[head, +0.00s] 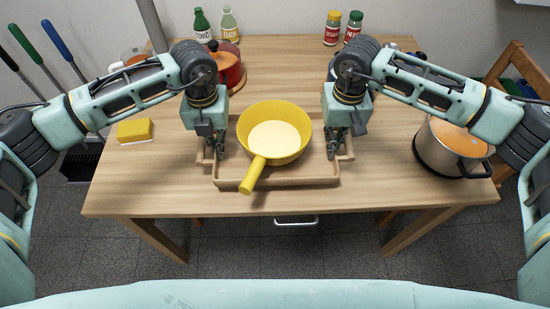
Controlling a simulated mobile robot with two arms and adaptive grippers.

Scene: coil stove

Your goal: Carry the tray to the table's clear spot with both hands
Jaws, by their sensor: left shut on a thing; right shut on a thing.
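A wooden tray (307,175) with low walls is at the front middle of the table (140,193). A yellow pan (274,133) stands in it, its handle pointing toward me and reaching over the front rim. My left gripper (214,150) is shut on the tray's left handle. My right gripper (338,143) is shut on the tray's right handle. The fingertips are partly hidden by the gripper bodies. I cannot tell whether the tray touches the tabletop or is slightly above it.
A large steel pot (446,152) stands at the right edge. A yellow sponge (135,130) lies at the left. The back middle is clear.

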